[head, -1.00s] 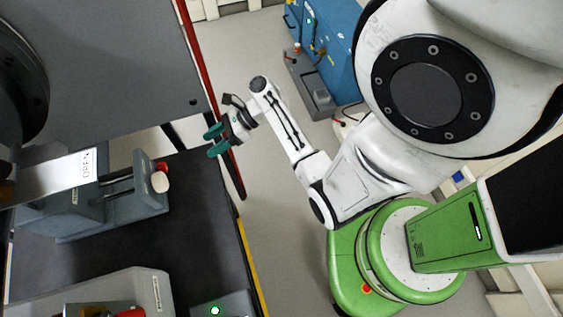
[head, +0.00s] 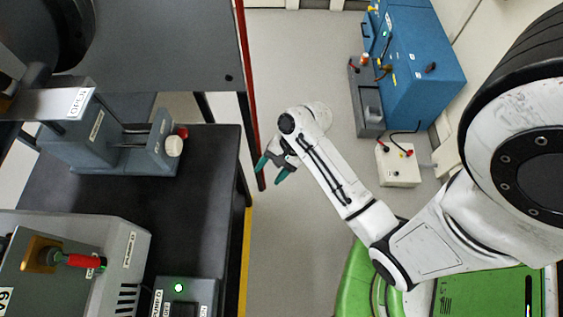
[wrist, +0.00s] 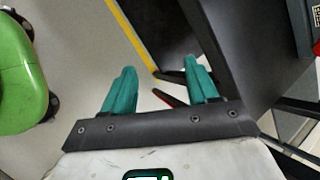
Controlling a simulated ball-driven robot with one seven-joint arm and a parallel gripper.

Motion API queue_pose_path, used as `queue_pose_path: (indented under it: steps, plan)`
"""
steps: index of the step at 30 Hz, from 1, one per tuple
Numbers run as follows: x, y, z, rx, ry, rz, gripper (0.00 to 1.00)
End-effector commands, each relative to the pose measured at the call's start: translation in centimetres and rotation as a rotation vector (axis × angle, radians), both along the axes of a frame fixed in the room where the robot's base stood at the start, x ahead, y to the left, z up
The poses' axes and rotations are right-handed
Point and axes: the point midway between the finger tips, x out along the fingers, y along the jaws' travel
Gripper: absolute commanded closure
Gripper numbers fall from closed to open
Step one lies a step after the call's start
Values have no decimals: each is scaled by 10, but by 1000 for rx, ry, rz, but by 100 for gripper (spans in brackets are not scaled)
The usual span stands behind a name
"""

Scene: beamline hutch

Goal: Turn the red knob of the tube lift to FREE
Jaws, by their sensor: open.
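I cannot read a FREE mark or tell which device is the tube lift. A red handle (head: 85,261) also shows on a grey unit at lower left. My gripper (head: 271,170) is off the bench's right edge, apart from the knobs, with its teal fingers open and empty. In the wrist view the open fingers (wrist: 160,66) point toward the dark bench side and the floor.
The black bench top (head: 200,210) has a clear strip right of the devices. A red upright edge (head: 248,90) stands between my gripper and the bench. A blue cabinet (head: 420,65) and a white box (head: 398,165) stand beyond the arm. Grey floor (head: 300,60) is open between.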

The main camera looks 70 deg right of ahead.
Motion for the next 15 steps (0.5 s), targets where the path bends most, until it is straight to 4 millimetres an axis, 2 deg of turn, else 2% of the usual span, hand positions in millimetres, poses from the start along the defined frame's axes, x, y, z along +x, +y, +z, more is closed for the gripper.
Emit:
queue_pose_path:
  steps: [3,9,15]
  plan:
    - [-10,13,-7,-116,-12,183,41]
    - [-25,27,-8,-286,-33,469,41]
    - [-34,34,-5,-389,-47,657,41]
